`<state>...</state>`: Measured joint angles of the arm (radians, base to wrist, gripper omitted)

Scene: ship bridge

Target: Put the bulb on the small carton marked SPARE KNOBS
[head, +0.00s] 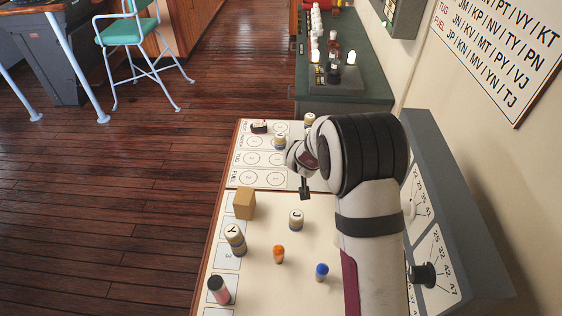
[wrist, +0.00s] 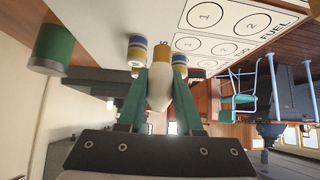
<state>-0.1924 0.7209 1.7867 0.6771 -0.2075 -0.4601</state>
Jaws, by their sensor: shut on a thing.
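In the wrist view the bulb (wrist: 157,95), white and rounded with a yellow-orange base end, sits between the two green fingers of my gripper (wrist: 160,85), which are shut on it. In the head view my wrist hides the bulb and the fingertips. A small tan carton (head: 244,204) stands on the left side of the cream table, to the left of and nearer than my wrist. Its top looks bare. I cannot read any marking on it from here.
Near the carton stand a Y canister (head: 235,240), a J canister (head: 296,220), an orange peg (head: 278,254), a blue peg (head: 321,271) and a pink-and-black cylinder (head: 219,290). More canisters (head: 280,142) stand by the circle board. A grey dial panel (head: 440,230) borders the right.

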